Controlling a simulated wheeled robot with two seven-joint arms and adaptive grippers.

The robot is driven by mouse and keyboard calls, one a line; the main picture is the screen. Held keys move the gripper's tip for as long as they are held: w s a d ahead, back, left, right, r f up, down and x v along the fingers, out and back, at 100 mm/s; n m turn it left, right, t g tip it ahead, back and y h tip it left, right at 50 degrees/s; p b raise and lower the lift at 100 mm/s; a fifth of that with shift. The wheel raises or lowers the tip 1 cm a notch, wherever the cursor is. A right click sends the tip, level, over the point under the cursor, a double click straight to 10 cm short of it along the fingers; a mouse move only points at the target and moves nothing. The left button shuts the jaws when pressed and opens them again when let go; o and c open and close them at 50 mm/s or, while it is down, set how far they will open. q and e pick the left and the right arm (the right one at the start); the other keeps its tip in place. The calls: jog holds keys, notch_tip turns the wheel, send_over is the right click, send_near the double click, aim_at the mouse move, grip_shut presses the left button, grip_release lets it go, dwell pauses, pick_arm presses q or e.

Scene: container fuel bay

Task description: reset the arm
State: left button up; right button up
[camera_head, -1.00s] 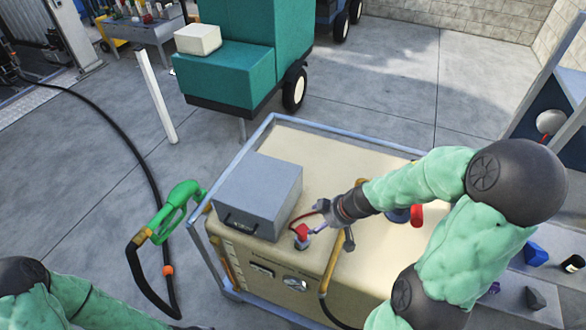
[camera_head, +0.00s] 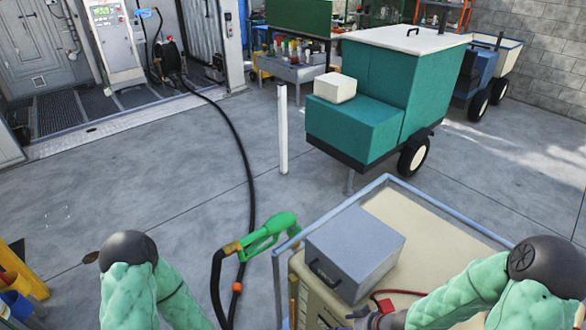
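My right arm, in a green padded sleeve, comes in at the lower right. Its gripper (camera_head: 364,319) is at the bottom edge, over the top of the beige fuel unit (camera_head: 440,228) and in front of the grey box (camera_head: 352,250). The fingers are small and partly cut off, so I cannot tell whether they are open or shut. A red part and a thin red line (camera_head: 400,292) show beside the wrist. My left arm is bent at the lower left. Its gripper is out of view below the frame.
A green fuel nozzle (camera_head: 268,234) hangs at the fuel unit's left corner, its black hose (camera_head: 243,150) running back to a dispenser (camera_head: 113,45). A white post (camera_head: 283,130) and a teal cart (camera_head: 365,110) stand behind. Floor left of the hose is mostly clear.

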jog(key=s+a+f+m+g+h, duration=0.1)
jog(key=s+a+f, duration=0.1)
jog(key=s+f, duration=0.3)
jog(key=s+a+f+m+g+h+b, duration=0.1)
jog(key=s+a+f+m+g, duration=0.1)
jog(key=s+f, duration=0.3)
notch_tip(320, 180, down, 3)
jog(key=shift+s+a+f, duration=0.15)
jog(key=shift+s+a, duration=0.2)
jog(key=shift+a, duration=0.5)
